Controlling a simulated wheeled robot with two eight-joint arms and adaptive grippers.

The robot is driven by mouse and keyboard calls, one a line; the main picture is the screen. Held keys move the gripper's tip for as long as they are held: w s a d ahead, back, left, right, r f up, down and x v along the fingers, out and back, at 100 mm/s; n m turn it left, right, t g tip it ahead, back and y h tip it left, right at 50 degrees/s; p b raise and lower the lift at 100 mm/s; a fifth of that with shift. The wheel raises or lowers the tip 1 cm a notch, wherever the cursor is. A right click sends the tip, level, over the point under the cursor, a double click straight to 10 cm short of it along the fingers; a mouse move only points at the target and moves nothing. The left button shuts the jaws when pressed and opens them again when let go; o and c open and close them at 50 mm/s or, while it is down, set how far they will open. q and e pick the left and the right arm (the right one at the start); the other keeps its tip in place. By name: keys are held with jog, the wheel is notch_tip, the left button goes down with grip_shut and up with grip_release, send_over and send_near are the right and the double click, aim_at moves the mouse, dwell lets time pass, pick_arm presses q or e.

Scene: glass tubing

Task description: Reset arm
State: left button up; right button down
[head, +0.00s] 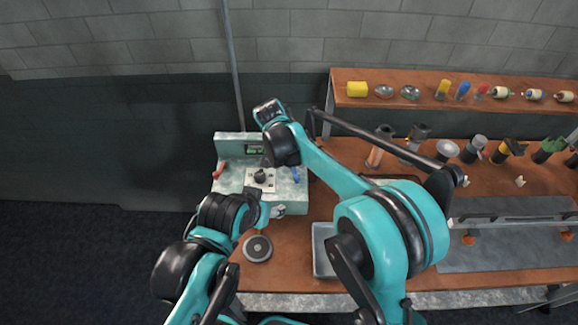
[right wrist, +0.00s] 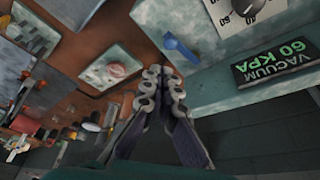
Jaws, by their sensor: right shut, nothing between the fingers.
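My right arm reaches up and left across the bench in the head view, its wrist above the back of a pale green machine (head: 230,182). My right gripper (right wrist: 164,84) is shut and empty in the right wrist view. Its fingertips are near a blue lever (right wrist: 181,49) in the picture; I see no contact. The machine has a display (right wrist: 278,61) reading "VACUUM 60 KPA", a dark knob (head: 260,177) and a red lever (head: 220,170). My left arm ends low beside the machine's front; its fingers are not clear enough to judge.
A round dark disc (head: 257,248) lies on the brown bench, left of a grey tray (head: 322,262). A shelf (head: 400,100) at the back right holds several small items, including a yellow one (head: 356,89). Tools and holders crowd the right side. Open floor lies left.

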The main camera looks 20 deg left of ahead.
pick_arm(q)
jog(key=shift+a+r, duration=0.15)
jog(key=shift+r, duration=0.05)
pick_arm(e)
jog(key=shift+r, duration=0.35)
pick_arm(q)
jog(key=shift+s, duration=0.1)
